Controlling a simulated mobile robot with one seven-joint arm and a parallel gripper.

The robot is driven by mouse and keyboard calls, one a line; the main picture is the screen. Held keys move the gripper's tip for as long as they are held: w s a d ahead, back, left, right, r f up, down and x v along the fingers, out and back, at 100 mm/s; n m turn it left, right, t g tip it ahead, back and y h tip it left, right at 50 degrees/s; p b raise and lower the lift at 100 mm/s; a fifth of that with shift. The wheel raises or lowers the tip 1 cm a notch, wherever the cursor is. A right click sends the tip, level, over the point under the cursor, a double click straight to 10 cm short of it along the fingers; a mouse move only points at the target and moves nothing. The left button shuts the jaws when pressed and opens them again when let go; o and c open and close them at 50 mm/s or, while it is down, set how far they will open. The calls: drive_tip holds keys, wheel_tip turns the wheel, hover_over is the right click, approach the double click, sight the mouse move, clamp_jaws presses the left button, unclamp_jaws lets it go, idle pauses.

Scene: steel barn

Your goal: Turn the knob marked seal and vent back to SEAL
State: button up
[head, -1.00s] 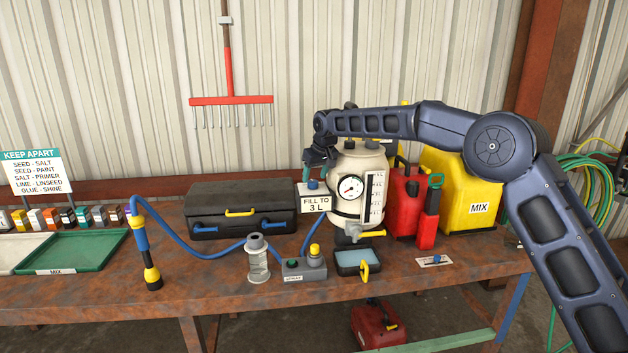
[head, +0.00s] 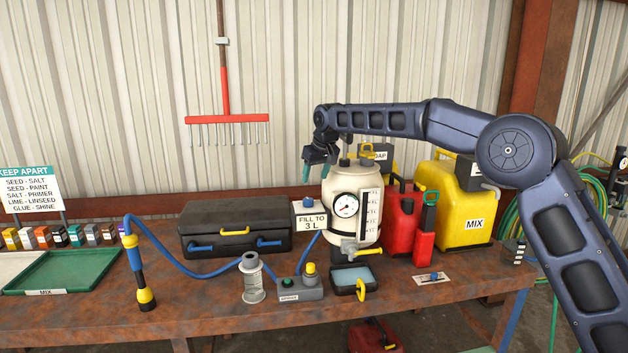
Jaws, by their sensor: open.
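A cream tank (head: 343,225) with a round gauge and a level scale stands on the bench. Dark caps (head: 366,163) are on the tank's lid. A small white plate (head: 432,278) with a blue piece lies at the bench front. No seal or vent marking is readable, so I cannot tell which knob carries it. My gripper (head: 316,174) is open and empty, pointing down above the blue knob, apart from it.
Red (head: 403,212) and yellow (head: 449,205) cans stand right of the tank. A black case (head: 235,235) is at left. A yellow tap (head: 361,247) sticks out over a small tray (head: 345,288). A blue hose runs along the bench (head: 190,318). Bench front has some free room.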

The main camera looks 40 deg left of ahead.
sight(308, 199)
drive_tip(key=a+f+m, duration=0.1)
drive_tip(key=f+m, duration=0.2)
drive_tip(key=a+f+m+t+h, duration=0.1)
drive_tip(key=f+m, duration=0.2)
drive_tip(key=w+a+f+m+t+h, duration=0.1)
drive_tip(key=a+f+m, duration=0.1)
drive_tip(key=f, duration=0.1)
drive_tip(key=shift+a+f+m, duration=0.1)
drive_tip(key=shift+f+m, duration=0.2)
drive_tip(key=shift+m, duration=0.1)
idle(0.4)
drive_tip(key=shift+c, duration=0.3)
